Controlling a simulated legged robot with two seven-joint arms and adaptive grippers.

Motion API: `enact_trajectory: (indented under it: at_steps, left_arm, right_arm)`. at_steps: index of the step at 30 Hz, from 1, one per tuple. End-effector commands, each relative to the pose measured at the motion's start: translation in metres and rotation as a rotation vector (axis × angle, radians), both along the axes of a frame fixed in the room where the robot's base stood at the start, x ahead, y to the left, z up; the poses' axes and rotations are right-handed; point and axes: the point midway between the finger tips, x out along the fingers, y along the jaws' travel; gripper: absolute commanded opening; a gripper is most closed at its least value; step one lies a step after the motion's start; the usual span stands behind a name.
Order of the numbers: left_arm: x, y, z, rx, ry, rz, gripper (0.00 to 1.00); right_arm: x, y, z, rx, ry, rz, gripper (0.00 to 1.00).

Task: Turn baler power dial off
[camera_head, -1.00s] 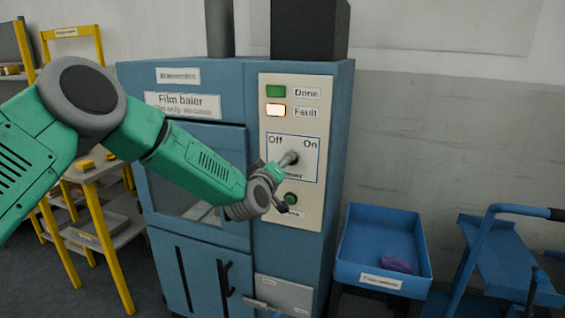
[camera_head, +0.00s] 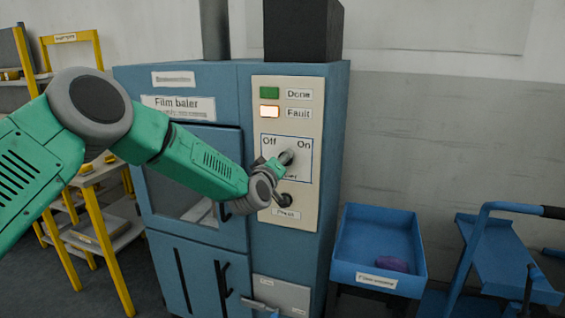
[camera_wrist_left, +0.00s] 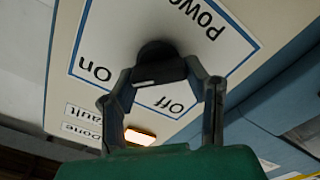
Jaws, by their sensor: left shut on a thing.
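The blue film baler (camera_head: 195,165) stands ahead with a cream control panel (camera_head: 311,181) on its right side. The power dial (camera_head: 287,157) sits in a blue-outlined plate marked Off at left and On at right. My left gripper (camera_head: 278,163) is at the dial, with its arm coming from the left. In the left wrist view, my gripper's two fingers (camera_wrist_left: 158,86) are closed around the dark dial (camera_wrist_left: 157,53), one on each side. The dial's exact pointing is hard to tell.
The Fault lamp (camera_head: 269,111) is lit and the green Done lamp (camera_head: 269,93) is above it. A blue bin (camera_head: 355,270) with a purple item (camera_head: 393,264) stands right of the baler, beside a blue cart (camera_head: 505,260). A yellow-framed shelf (camera_head: 110,240) stands at left.

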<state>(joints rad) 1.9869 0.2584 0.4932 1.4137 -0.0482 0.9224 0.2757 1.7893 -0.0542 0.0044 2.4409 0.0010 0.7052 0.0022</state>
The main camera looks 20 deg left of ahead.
Motion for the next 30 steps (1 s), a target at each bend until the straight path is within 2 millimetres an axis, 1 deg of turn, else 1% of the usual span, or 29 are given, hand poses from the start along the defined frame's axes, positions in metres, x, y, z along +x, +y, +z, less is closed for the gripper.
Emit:
enact_trajectory:
  at_steps: [1, 5, 11, 30]
  left_arm:
    - [-0.001, -0.004, -0.007, -0.011, 0.011, -0.01, 0.13]
    - [-0.002, -0.006, -0.009, -0.06, 0.016, -0.014, 0.13]
    - [-0.002, -0.006, -0.012, -0.197, 0.022, -0.013, 0.13]
    - [-0.002, -0.007, -0.017, -0.8, 0.043, -0.015, 0.13]
  right_arm:
    - [0.0, 0.0, -0.003, 0.0, 0.0, 0.0, 0.4]
    - [0.0, 0.0, -0.008, 0.0, 0.0, 0.0, 0.4]
    - [0.0, 0.0, -0.024, 0.0, 0.0, 0.001, 0.4]
    - [0.0, 0.0, -0.087, 0.0, 0.0, 0.0, 0.4]
